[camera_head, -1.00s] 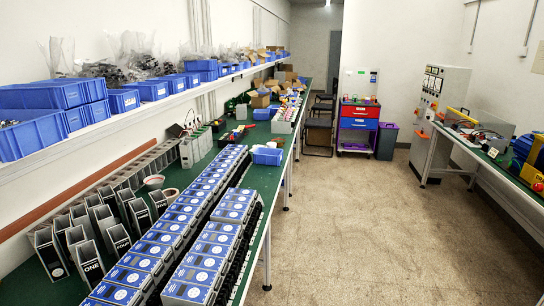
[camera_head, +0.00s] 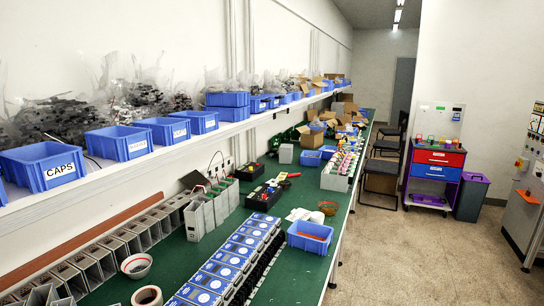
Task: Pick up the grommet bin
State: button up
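Several blue bins stand in a row on the white wall shelf. The nearest whole one (camera_head: 45,167) reads CAPS. To its right are a second bin (camera_head: 118,143), a third bin (camera_head: 163,130) and a fourth bin (camera_head: 198,121); their front labels are too small to read. A blue bin (camera_head: 310,236) with orange contents sits on the green bench. I cannot tell which bin is the grommet bin. My gripper is not in view.
The white shelf (camera_head: 150,165) runs above the green bench (camera_head: 185,255). Rows of blue-topped grey units (camera_head: 225,268) fill the near bench. Clear floor (camera_head: 400,260) lies to the right. A red and blue drawer cart (camera_head: 437,165) and chairs (camera_head: 383,165) stand farther back.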

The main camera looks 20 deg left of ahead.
aim_at(202, 122)
jog(key=i+u, duration=0.1)
jog(key=i, duration=0.55)
jog(key=i+l+u, duration=0.15)
jog(key=i, duration=0.5)
jog(key=i+l+u, duration=0.1)
jog(key=i, duration=0.5)
jog(key=l, duration=0.1)
